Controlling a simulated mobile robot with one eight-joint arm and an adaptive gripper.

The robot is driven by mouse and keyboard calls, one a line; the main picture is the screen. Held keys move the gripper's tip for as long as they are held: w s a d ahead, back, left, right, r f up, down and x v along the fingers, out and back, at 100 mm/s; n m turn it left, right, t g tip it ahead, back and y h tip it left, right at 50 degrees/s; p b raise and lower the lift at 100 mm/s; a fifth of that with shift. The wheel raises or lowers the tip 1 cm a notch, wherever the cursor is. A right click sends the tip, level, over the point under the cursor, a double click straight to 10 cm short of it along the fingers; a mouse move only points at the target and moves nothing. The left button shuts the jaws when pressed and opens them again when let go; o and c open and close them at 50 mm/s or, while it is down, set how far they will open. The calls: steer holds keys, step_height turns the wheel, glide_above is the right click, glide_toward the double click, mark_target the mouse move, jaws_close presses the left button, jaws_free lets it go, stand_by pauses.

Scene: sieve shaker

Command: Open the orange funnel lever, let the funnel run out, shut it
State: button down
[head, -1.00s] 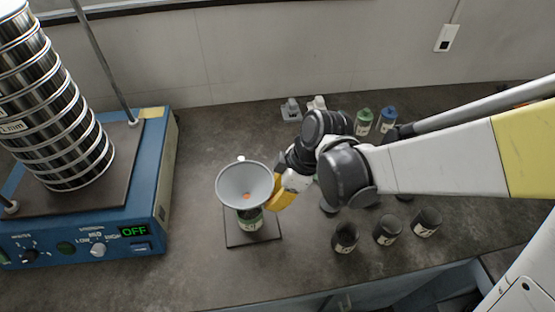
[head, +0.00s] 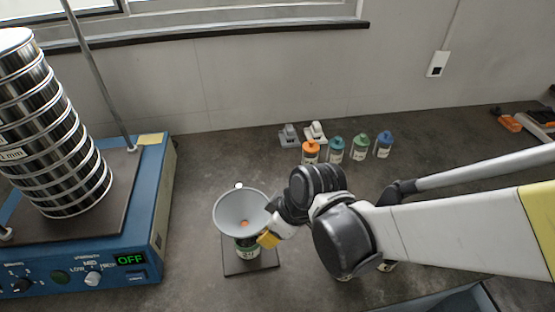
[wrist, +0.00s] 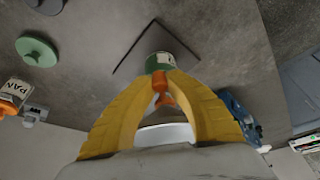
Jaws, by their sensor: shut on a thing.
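The grey funnel (head: 242,212) stands over a jar with a green-and-white label (head: 247,250), with a little orange showing at its bottom. The jar is on a dark square plate (head: 250,268). In the wrist view the orange lever (wrist: 160,82) is between my yellow fingertips, and the funnel's pale rim (wrist: 165,134) shows between the fingers. The jar (wrist: 160,62) is just beyond the tips. My gripper (head: 268,239) is at the funnel's lower right in the head view, shut on the lever. How far the lever is turned cannot be told.
The blue sieve shaker (head: 150,215) with its sieve stack (head: 55,145) stands at left, its display reading OFF. Several small bottles, among them an orange one (head: 310,152) and a blue one (head: 384,146), stand behind my arm. Bench between shaker and funnel is clear.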

steer(key=c, duration=1.3)
jaws_free()
steer(key=shift+c, duration=0.2)
steer(key=v, duration=1.2)
steer(key=d+r+m+t+h, duration=0.2)
steer(key=d+m+t+h, duration=0.2)
steer(key=d+m, duration=0.9)
steer(key=d+t, duration=0.1)
steer(key=d, duration=0.6)
steer(key=shift+w+d+r+m, duration=0.15)
steer(key=shift+w+r+m, duration=0.05)
steer(key=shift+w+m, duration=0.1)
